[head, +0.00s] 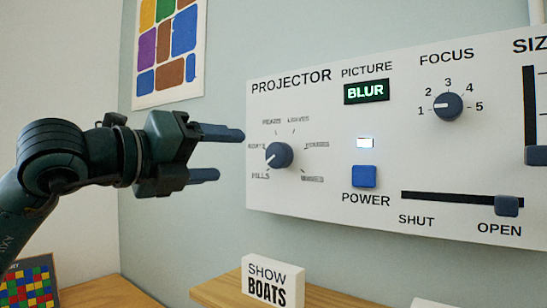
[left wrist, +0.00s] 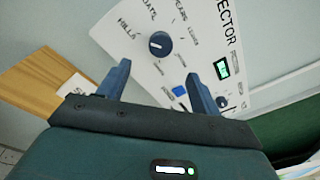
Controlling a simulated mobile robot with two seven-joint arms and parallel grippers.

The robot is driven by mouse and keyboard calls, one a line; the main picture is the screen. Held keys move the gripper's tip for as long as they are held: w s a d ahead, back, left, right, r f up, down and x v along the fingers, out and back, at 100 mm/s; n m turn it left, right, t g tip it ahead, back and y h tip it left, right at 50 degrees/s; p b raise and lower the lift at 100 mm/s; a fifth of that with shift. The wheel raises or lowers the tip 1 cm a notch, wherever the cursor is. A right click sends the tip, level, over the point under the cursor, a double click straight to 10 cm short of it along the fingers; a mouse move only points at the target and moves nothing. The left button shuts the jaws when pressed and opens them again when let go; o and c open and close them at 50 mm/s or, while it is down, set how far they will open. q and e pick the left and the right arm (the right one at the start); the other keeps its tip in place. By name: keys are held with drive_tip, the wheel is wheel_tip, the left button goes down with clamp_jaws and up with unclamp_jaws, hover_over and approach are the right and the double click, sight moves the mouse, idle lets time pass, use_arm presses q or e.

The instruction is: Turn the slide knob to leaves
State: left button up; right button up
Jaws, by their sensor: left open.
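The slide knob (head: 278,155) is a round dark blue dial on the left of the white projector panel (head: 320,120). Its white mark points to the lower left, towards HILLS. Small labels ring it; the one at the upper right looks like LEAVES, but the print is blurred. My left gripper (head: 231,155) is open and empty, just left of the knob in the head view, its fingers pointing at the panel. In the left wrist view the knob (left wrist: 159,44) shows beyond the gap between the fingertips (left wrist: 155,72), not touched. My right gripper is not in view.
The panel also carries a lit BLUR display (head: 366,92), a blue power button (head: 364,177), a focus knob (head: 447,107) and a slider (head: 508,206) at OPEN. A SHOW BOATS sign (head: 272,281) stands on the wooden surface (head: 220,290) below.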

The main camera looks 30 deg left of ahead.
sight(274, 156)
use_arm(q)
drive_tip(key=w+p, duration=0.1)
drive_tip(key=w, duration=0.2)
drive_tip(key=w+d+p, duration=0.1)
drive_tip(key=w, duration=0.2)
drive_tip(key=w+d+p, duration=0.1)
drive_tip(key=w+p, duration=0.1)
drive_tip(key=w, duration=0.1)
drive_tip(key=shift+w+r, duration=0.15)
drive_tip(key=shift+w, duration=0.25)
drive_tip(key=shift+w+d, duration=0.15)
drive_tip(key=shift+w, duration=0.65)
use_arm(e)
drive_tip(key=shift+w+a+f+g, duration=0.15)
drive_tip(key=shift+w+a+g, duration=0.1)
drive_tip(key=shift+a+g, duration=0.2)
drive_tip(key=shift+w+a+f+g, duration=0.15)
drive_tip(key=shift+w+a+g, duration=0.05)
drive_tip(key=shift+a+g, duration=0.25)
use_arm(q)
drive_tip(key=shift+c, duration=0.2)
drive_tip(key=c, duration=1)
drive_tip(key=shift+o, duration=0.2)
